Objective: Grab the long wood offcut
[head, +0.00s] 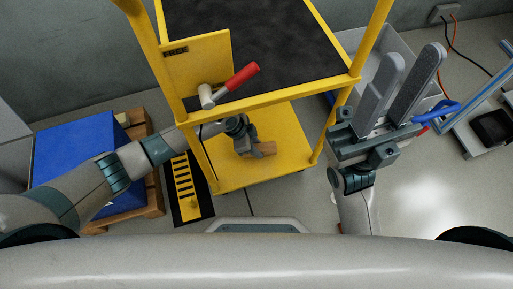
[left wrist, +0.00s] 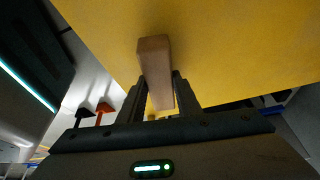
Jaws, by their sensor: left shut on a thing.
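The long wood offcut (head: 266,149) is a tan block at the lower yellow shelf of the cart, partly hidden by my left gripper in the head view. In the left wrist view the wood offcut (left wrist: 155,62) stands between the two fingers and extends beyond their tips, against a yellow surface. My left gripper (head: 250,149) is shut on it; the fingers also show in the left wrist view (left wrist: 156,92). Whether the offcut touches the shelf is not clear. My right gripper (head: 415,56) is raised at the right, its two fingers apart and empty.
The yellow cart has a dark-matted upper deck (head: 265,45), posts around my left arm's reach, and a lower shelf (head: 245,178). A red-handled lever (head: 236,82) sits by a yellow panel. A blue box (head: 75,150) stands on a pallet at left. Cables (head: 452,45) lie at right.

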